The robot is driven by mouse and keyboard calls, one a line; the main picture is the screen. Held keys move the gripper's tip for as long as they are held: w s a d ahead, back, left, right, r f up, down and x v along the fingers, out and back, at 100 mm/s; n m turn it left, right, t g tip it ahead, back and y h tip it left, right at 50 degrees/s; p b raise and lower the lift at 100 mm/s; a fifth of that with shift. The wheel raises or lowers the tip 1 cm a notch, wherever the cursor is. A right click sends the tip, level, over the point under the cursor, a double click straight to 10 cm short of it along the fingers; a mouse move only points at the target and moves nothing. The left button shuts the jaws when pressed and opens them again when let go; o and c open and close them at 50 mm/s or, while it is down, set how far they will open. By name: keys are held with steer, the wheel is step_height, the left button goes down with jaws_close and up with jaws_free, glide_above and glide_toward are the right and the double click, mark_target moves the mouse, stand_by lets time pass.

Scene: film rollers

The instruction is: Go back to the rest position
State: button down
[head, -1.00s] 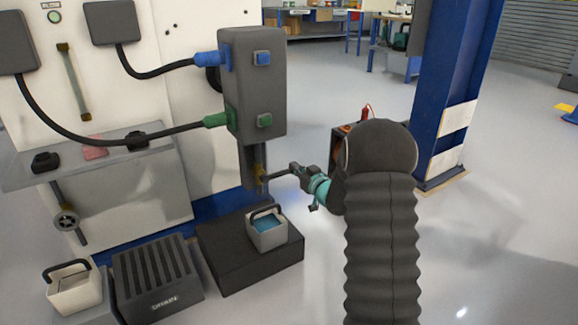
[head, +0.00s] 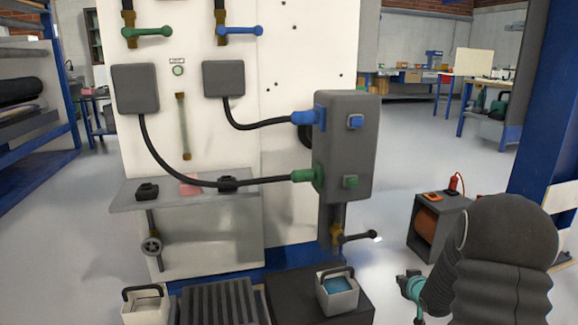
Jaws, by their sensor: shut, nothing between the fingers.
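My gripper (head: 411,286), with teal parts, is at the lower right, beside my dark sleeved arm. Its fingers are small and partly hidden here; it is shut and holds nothing. It is apart from the drain valve (head: 337,237), a brass fitting under the grey box (head: 345,145). The valve's black lever (head: 357,239) points to the right and ends in a pale tip. A pale bucket with blue liquid (head: 337,292) stands below the valve.
A white panel (head: 215,235) carries hoses, a shelf (head: 200,194) and green and blue valve handles. A dark cabinet with an orange reel (head: 438,225) stands behind my arm, near a blue column (head: 545,110). Another bucket (head: 146,305) is at lower left. Floor between panel and cabinet is clear.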

steer(key=s+a+r+m+g+h+p, duration=0.1)
steer(key=s+a+r+g, duration=0.2)
steer(key=s, duration=0.6)
steer(key=s+r+m+g+h+p, duration=0.1)
steer(key=s+r+g, duration=0.3)
steer(key=s, duration=0.5)
steer(key=s+a+r+y+p, duration=0.1)
steer(key=s+a+r+p, duration=0.1)
steer(key=s+a+r, duration=0.6)
steer(key=s+a+r+n+t+y+p, duration=0.1)
steer(key=s+a+r+p, duration=0.2)
steer(key=s+a+r, duration=0.5)
steer(key=s+r, duration=0.4)
steer(key=shift+s+a+r, duration=0.2)
steer(key=shift+a+r, duration=0.1)
steer(key=shift+r, duration=0.05)
